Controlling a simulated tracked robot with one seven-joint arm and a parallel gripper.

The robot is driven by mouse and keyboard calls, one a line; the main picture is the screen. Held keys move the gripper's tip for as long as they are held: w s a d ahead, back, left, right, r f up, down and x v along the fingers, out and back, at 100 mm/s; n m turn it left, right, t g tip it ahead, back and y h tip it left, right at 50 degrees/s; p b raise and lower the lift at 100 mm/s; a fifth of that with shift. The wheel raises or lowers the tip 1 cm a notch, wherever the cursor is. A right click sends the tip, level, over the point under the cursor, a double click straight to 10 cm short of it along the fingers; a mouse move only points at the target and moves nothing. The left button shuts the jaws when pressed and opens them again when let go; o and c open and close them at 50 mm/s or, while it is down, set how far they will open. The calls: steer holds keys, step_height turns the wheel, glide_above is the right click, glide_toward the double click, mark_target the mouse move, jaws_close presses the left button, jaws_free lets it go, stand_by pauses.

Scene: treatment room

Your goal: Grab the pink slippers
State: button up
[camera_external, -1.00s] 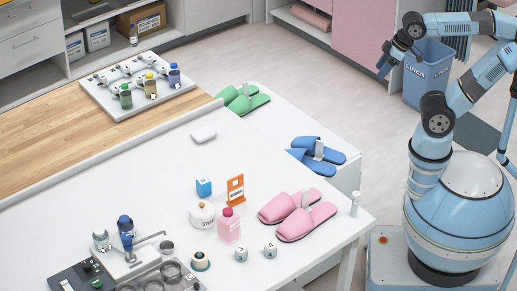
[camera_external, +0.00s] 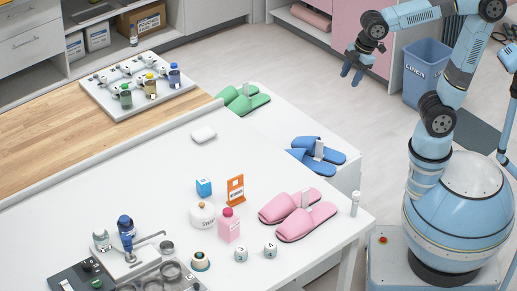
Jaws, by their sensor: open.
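The pink slippers (camera_external: 298,214) lie side by side near the right end of the white table, with a pale band or tag between them. My gripper (camera_external: 352,74) is open and empty. It hangs in the air, fingers down, at the upper right of the picture. It is well apart from the pink slippers, beyond the blue slippers as seen here.
Blue slippers (camera_external: 318,153) and green slippers (camera_external: 243,99) lie farther back. A pink bottle (camera_external: 229,226), an orange stand (camera_external: 236,191) and a round white jar (camera_external: 202,215) stand left of the pink slippers. A small white cylinder (camera_external: 355,204) stands to their right. A blue bin (camera_external: 426,73) is on the floor.

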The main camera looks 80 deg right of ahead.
steer(key=w+a+f+n+g, duration=0.2)
steer(key=w+a+f+n, duration=0.3)
steer(key=w+a+n, duration=0.6)
steer(key=n+g, duration=0.2)
steer(key=n, duration=0.5)
glide_above(305, 197)
steer(key=f, duration=1.1)
steer(key=shift+s+d+f, duration=0.1)
steer(key=shift+d+f, duration=0.25)
steer(key=shift+d, duration=0.05)
step_height(305, 197, down, 13)
steer(key=shift+r, duration=0.1)
steer(key=shift+a, duration=0.1)
jaws_close()
